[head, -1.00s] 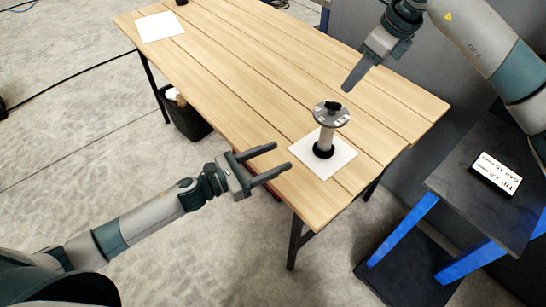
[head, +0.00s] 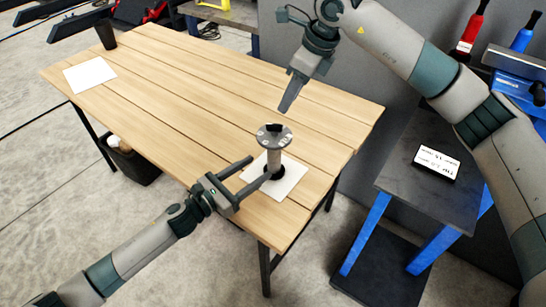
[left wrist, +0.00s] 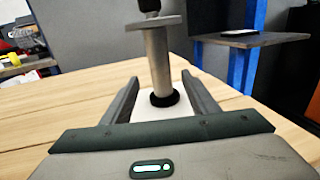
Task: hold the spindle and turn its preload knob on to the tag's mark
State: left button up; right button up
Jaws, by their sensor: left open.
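The spindle (head: 273,158) stands upright in a black base ring on a white sheet (head: 290,181) near the table's front right corner. A round grey flange tops its pale post, with the black knob (head: 274,128) above. My left gripper (head: 259,168) is open and level, low beside the post. In the left wrist view, the post (left wrist: 160,62) rises ahead between the two finger lines; no grip shows. My right gripper (head: 285,100) hangs above and behind the spindle, apart from the knob, its fingers edge-on. The tag (head: 437,162), a black block with a white printed face, lies on the side stand; its text is unreadable.
The dark side stand (head: 405,190) with blue legs is right of the wooden table (head: 180,95). A white sheet (head: 89,75) and a dark cup (head: 106,34) are at the far left. The middle of the table is clear.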

aim_at(269, 160)
pick_arm(q)
jog(key=x, duration=0.8)
grip_shut()
pick_arm(e)
jog(key=shift+w+a+r+n+g+h, duration=0.3)
jog(key=shift+w+a+n+h, duration=0.1)
jog(key=shift+a+n+h, duration=0.2)
jog(key=shift+w+a+r+n+g+h, duration=0.25)
jog(key=shift+w+a+n+h, duration=0.2)
jog(key=shift+a, duration=0.25)
jog(key=shift+c, duration=0.3)
jog(key=shift+w+a+r+n+g+h, duration=0.1)
jog(key=shift+a+r+n+g+h, duration=0.15)
jog(key=shift+r+n+h, duration=0.2)
jog(key=shift+w+a+r+n+g+h, duration=0.1)
jog(key=shift+a+r+n+h, duration=0.25)
jog(key=shift+r+n, duration=0.1)
jog(key=shift+f, duration=0.1)
notch_tip(269, 160, down, 12)
jog(key=shift+r, duration=0.1)
jog(key=shift+c, duration=0.2)
